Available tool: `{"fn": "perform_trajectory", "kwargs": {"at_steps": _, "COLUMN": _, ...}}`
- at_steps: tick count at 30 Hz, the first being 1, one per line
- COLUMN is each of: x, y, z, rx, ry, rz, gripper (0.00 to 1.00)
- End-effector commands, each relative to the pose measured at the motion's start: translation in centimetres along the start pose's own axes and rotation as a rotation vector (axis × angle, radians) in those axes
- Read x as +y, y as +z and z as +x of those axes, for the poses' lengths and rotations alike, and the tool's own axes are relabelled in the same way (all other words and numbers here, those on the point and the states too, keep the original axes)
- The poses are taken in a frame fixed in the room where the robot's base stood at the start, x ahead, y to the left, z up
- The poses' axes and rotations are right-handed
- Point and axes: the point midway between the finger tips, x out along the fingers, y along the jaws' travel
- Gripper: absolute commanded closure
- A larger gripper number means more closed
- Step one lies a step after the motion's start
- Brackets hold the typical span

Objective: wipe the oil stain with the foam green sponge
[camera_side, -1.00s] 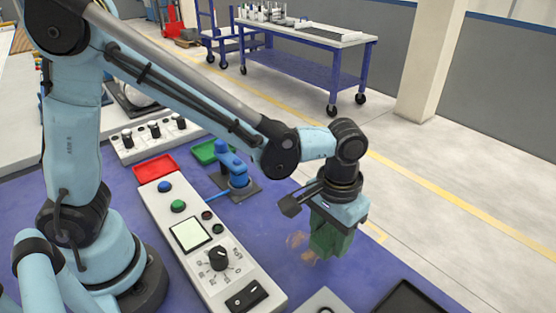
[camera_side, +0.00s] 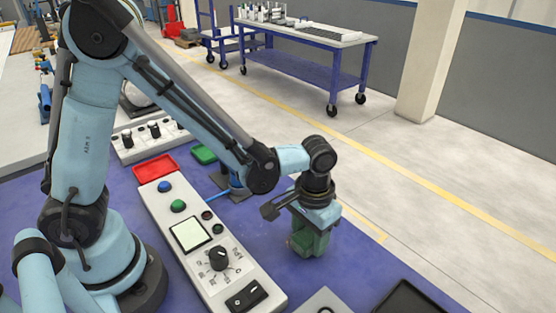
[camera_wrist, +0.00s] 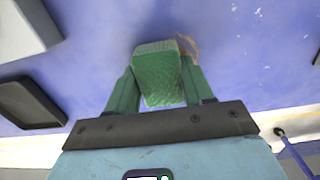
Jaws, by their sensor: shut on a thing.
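My gripper (camera_side: 313,236) has green fingers and points down low over the blue table. The brownish oil stain (camera_wrist: 188,46) shows in the wrist view just beyond the sponge's far right corner, partly hidden by the sponge and the right finger. In the side view the gripper and sponge hide most of the stain. I cannot tell whether the sponge presses on the table.
A long control panel (camera_side: 213,257) with buttons and a knob lies left of my gripper. A red tray (camera_side: 155,168), a green tray (camera_side: 204,154) and a blue device (camera_side: 237,184) are behind. A dark tray (camera_side: 408,299) is at front right. The table's far edge is close behind the gripper.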

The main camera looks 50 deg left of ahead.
Motion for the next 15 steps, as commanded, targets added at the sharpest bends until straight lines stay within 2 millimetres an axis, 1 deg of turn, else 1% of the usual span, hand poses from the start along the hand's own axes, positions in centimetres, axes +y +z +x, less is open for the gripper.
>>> {"fn": "perform_trajectory", "kwargs": {"at_steps": 1, "x": -0.6, "y": 0.0, "z": 0.0, "rx": 0.000, "ry": -0.001, "rz": -0.003, "gripper": 0.77}}
{"fn": "perform_trajectory", "kwargs": {"at_steps": 15, "x": -4.8, "y": 0.0, "z": 0.0, "rx": 0.000, "ry": -0.001, "rz": -0.003, "gripper": 0.77}}
